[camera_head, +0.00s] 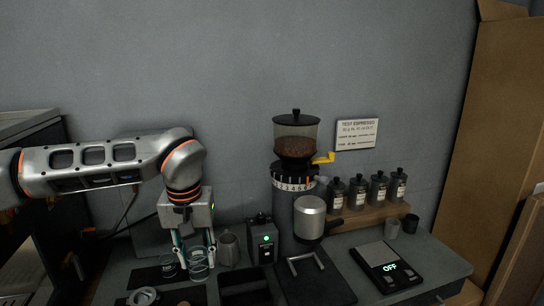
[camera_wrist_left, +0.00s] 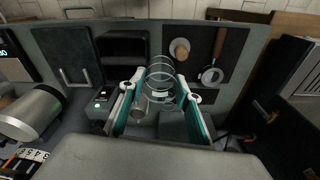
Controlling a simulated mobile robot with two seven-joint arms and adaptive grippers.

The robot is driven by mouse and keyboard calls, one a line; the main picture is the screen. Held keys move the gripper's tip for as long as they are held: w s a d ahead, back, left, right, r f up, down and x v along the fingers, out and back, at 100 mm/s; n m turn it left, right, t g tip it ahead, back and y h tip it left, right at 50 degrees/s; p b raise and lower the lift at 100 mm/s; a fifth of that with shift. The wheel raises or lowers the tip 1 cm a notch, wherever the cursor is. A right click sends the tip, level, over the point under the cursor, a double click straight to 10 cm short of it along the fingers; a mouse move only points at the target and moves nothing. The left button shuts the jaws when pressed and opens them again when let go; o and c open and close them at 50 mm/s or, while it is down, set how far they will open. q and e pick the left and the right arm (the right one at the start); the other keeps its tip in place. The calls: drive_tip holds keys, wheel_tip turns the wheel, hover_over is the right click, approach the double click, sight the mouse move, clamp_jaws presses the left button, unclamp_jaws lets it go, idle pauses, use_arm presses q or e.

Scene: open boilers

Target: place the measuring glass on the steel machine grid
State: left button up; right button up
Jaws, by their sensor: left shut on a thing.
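My left gripper (camera_head: 195,256) points down over the counter. In the left wrist view, its two teal-lined fingers (camera_wrist_left: 160,104) are shut on the clear measuring glass (camera_wrist_left: 160,72). The glass shows as thin rings between and beyond the fingertips, and in the head view (camera_head: 199,268) it is low between the fingers. Whether it touches the counter is unclear. The steel machine (camera_head: 22,132) stands at the left edge of the head view. A pale ribbed surface, seemingly its grid (camera_wrist_left: 303,82), shows at the right of the wrist view. My right gripper is not in view.
A metal jug (camera_head: 229,249) and a small black box with a green light (camera_head: 263,240) stand just right of the gripper. The grinder (camera_head: 296,140) is further right. A portafilter (camera_head: 143,296) and a tamper lie on a dark mat in front.

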use_arm(q)
drive_tip(key=s+a+f+m, duration=0.1)
drive_tip(key=s+a+f, duration=0.7)
drive_tip(key=s, duration=0.3)
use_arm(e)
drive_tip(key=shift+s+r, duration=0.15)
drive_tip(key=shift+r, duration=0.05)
